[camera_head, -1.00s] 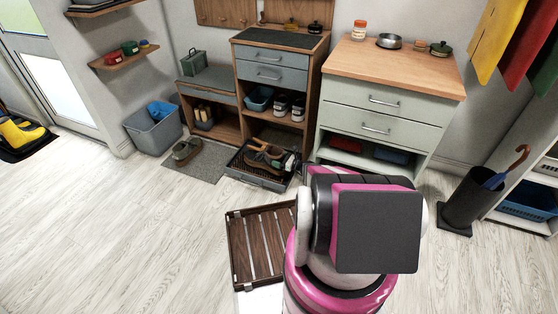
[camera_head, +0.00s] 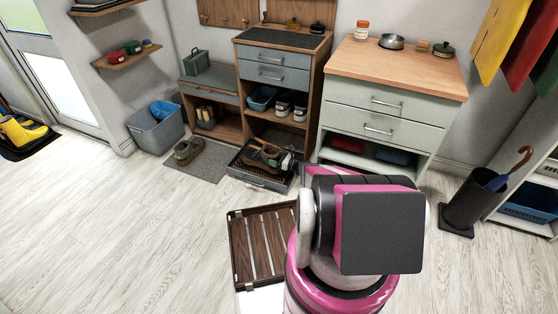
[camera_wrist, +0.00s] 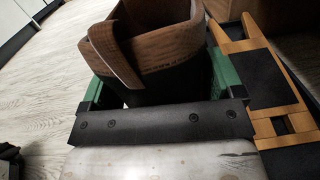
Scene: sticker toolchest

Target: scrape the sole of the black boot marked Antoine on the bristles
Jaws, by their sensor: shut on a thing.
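In the wrist view my gripper (camera_wrist: 160,86) has green fingers on both sides of a boot (camera_wrist: 172,50), shut on it. My arm hides most of the gripper there. I cannot tell whether the sole touches the bristles.
A wooden frame with black pads (camera_wrist: 265,65) is close on the right in the wrist view. Behind the tray stands a wooden cabinet (camera_head: 270,75); a pale cabinet (camera_head: 385,105) is to its right. A slatted wooden tray (camera_head: 262,240) lies in front.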

